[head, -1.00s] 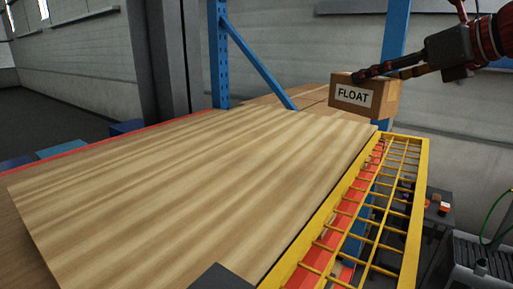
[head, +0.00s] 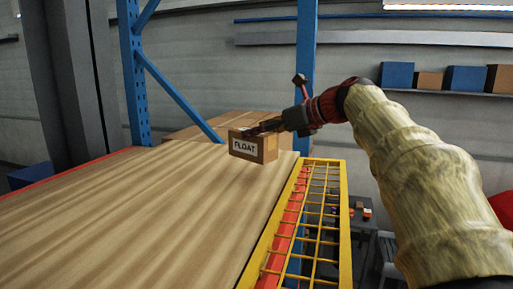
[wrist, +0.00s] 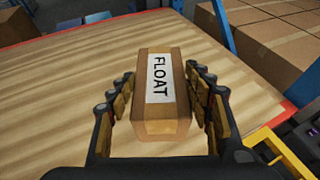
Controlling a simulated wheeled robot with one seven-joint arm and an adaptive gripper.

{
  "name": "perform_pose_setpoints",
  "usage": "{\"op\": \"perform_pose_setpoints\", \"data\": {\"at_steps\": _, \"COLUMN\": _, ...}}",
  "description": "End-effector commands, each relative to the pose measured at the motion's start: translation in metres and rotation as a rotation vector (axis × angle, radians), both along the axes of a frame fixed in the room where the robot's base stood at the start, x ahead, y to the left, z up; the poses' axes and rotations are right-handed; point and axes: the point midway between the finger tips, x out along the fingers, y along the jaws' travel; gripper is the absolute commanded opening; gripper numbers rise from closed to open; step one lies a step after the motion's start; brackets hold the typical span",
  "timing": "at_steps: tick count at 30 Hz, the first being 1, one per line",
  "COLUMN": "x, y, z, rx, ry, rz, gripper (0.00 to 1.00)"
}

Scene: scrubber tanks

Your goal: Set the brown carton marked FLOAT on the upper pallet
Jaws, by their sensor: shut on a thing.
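The brown carton (head: 267,150) has a white label marked FLOAT. My gripper (head: 252,131) is shut on it and comes from the right. In the wrist view the carton (wrist: 160,119) lies between the two padded fingers, its label facing the camera. The wide wooden top that looks like the upper pallet (head: 140,210) fills the left of the head view. The carton is at its far right corner, over the wood. Whether its underside touches the wood or hangs just above, I cannot tell.
A yellow mesh guard (head: 342,225) runs along the pallet's right edge. A blue rack post (head: 306,80) and a slanted blue brace (head: 180,95) stand behind. Brown boxes (head: 215,125) are stacked beyond the far edge. The rest of the wooden top is bare.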

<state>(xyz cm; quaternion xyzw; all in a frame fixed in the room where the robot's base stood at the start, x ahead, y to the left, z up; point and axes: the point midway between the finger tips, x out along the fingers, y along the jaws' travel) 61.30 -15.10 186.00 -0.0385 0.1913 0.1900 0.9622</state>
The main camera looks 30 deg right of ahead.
Motion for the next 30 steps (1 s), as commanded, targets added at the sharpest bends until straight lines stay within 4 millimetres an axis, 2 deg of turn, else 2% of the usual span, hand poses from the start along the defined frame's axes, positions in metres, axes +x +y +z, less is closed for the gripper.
{"op": "perform_pose_setpoints", "data": {"at_steps": 5, "x": 0.008, "y": -0.001, "z": -0.009, "rx": 0.000, "ry": 0.000, "rz": 0.000, "gripper": 0.16}}
{"op": "perform_pose_setpoints", "data": {"at_steps": 9, "x": 0.022, "y": -0.002, "z": -0.027, "rx": 0.003, "ry": 0.002, "rz": 0.001, "gripper": 0.16}}
{"op": "perform_pose_setpoints", "data": {"at_steps": 15, "x": 0.021, "y": -0.002, "z": -0.051, "rx": 0.001, "ry": -0.001, "rz": 0.000, "gripper": 0.16}}
{"op": "perform_pose_setpoints", "data": {"at_steps": 28, "x": 0.021, "y": -0.002, "z": -0.058, "rx": 0.000, "ry": -0.001, "rz": -0.001, "gripper": 0.16}}
{"op": "perform_pose_setpoints", "data": {"at_steps": 29, "x": 0.021, "y": -0.002, "z": -0.059, "rx": 0.001, "ry": 0.000, "rz": -0.001, "gripper": 0.53}}
{"op": "perform_pose_setpoints", "data": {"at_steps": 30, "x": 0.021, "y": -0.002, "z": -0.058, "rx": 0.001, "ry": 0.000, "rz": -0.001, "gripper": 0.55}}
